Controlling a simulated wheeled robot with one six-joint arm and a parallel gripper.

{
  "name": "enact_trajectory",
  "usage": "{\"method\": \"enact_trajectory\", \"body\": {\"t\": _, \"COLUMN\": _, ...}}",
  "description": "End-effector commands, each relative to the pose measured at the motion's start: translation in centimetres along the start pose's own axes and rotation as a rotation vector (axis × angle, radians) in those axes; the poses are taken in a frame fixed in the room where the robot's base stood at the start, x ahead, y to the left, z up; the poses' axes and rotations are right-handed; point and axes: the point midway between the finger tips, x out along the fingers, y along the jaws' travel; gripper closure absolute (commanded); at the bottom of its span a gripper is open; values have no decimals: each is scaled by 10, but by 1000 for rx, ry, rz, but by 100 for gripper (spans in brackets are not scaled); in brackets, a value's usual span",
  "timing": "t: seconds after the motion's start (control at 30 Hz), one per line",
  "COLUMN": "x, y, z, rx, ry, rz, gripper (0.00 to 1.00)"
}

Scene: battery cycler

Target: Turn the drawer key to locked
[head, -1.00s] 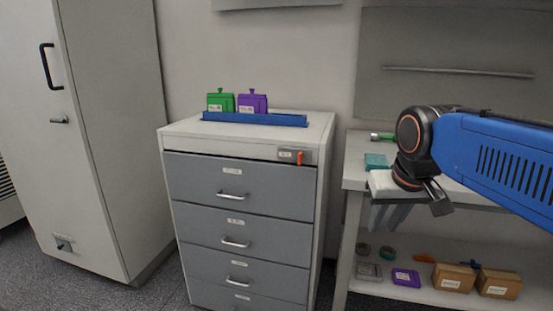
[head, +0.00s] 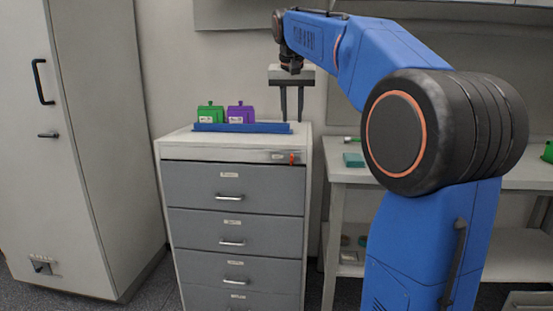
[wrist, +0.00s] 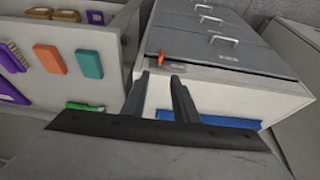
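The drawer key (head: 291,158) is a small orange-red tab at the top right of the front of the grey drawer cabinet (head: 232,187). It stands roughly upright beside a small label. It also shows in the wrist view (wrist: 162,57), just beyond my fingertips and a little to the left of the gap. My gripper (head: 291,119) points down above the cabinet's top right part, behind and above the key. In the wrist view its two fingers (wrist: 164,80) are apart with nothing between them. All drawers look closed.
A workbench (head: 347,176) stands to the right. A tall cabinet (head: 110,150) stands to the left. The space before the drawers is clear.

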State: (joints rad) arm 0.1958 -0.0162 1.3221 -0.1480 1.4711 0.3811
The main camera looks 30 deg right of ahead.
Motion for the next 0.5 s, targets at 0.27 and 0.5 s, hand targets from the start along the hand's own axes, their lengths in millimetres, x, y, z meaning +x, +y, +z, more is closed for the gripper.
{"method": "enact_trajectory", "body": {"t": 0.27, "x": 20, "y": 0, "z": -3, "rx": 5, "ry": -3, "rz": 3, "gripper": 73}}
{"method": "enact_trajectory", "body": {"t": 0.5, "x": 61, "y": 0, "z": -3, "rx": 5, "ry": -4, "rz": 3, "gripper": 73}}
